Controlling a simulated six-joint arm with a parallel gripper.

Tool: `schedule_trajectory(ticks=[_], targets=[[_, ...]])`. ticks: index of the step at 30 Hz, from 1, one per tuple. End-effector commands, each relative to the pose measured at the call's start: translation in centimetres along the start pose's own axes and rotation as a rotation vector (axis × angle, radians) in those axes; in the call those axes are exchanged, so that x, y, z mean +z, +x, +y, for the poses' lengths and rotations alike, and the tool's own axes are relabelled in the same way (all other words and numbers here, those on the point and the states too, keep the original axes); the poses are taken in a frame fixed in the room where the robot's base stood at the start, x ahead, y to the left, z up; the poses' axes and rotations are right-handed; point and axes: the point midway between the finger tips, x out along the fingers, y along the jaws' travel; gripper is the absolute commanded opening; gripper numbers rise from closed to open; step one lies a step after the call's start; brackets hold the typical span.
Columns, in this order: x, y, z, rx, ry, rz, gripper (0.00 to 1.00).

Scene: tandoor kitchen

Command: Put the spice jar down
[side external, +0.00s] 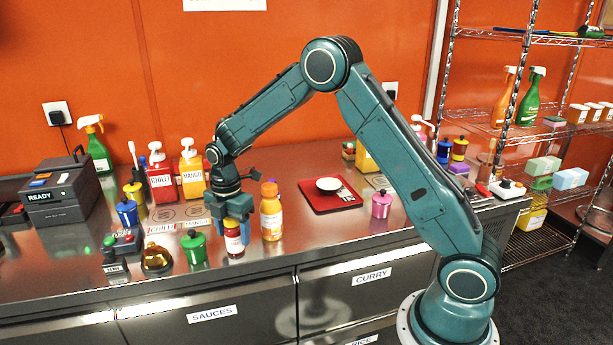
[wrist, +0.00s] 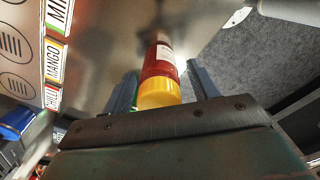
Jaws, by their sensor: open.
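The spice jar, a red jar with a white label (side external: 233,241), stands on the steel counter near its front edge, as far as I can tell. In the wrist view it shows as a red jar with a yellow lid (wrist: 160,75). My gripper (side external: 232,228) points down around the jar, one finger on each side. In the wrist view the fingers stand apart from the jar, with a gap on either side. The jaws are open. The side view hides the jar's lid behind the gripper.
An orange bottle (side external: 271,215) stands close to the right of my gripper. A green lidded jar (side external: 194,249) and a brass bell (side external: 156,258) are to the left. Chilli (side external: 161,182) and mango (side external: 192,178) pump bottles stand behind.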

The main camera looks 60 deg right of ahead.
Motion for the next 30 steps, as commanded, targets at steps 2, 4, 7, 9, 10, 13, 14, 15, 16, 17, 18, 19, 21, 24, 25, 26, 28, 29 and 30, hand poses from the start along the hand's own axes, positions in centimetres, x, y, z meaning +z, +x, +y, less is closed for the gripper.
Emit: schedule_trajectory(ticks=[2, 4, 7, 9, 10, 13, 14, 15, 16, 17, 18, 19, 21, 24, 25, 26, 28, 29, 30], targets=[[0.0, 0.0, 0.0, 0.000, 0.000, 0.000, 0.59], [0.0, -0.1, 0.0, 0.000, 0.000, 0.000, 0.59], [0.0, -0.5, 0.0, 0.001, 0.000, 0.000, 0.59], [0.0, -1.0, 0.0, 0.002, 0.000, 0.000, 0.59], [0.0, -1.2, 0.1, 0.002, 0.000, 0.000, 0.59], [0.0, -2.2, 0.1, 0.002, 0.000, 0.000, 0.59], [0.0, -2.6, 0.1, 0.003, 0.000, 0.000, 0.59], [0.0, -3.2, 0.1, 0.004, 0.000, 0.000, 0.59], [0.0, -3.7, 0.1, 0.004, 0.000, 0.000, 0.59], [0.0, -4.1, 0.1, 0.005, 0.000, 0.000, 0.59], [0.0, -4.8, 0.1, 0.004, 0.000, 0.000, 0.59], [0.0, -5.3, 0.1, 0.004, 0.000, 0.000, 0.59], [0.0, -6.5, 0.1, 0.005, 0.000, 0.000, 0.59], [0.0, -8.1, 0.1, 0.005, 0.000, 0.000, 0.59], [0.0, -8.6, 0.1, 0.004, 0.000, 0.000, 0.59], [0.0, -9.0, 0.1, 0.004, 0.000, 0.000, 0.59], [0.0, -10.0, 0.1, 0.003, 0.000, 0.000, 0.59], [0.0, -10.4, 0.1, 0.004, 0.000, 0.000, 0.59], [0.0, -10.8, 0.1, 0.003, 0.000, 0.000, 0.59]])
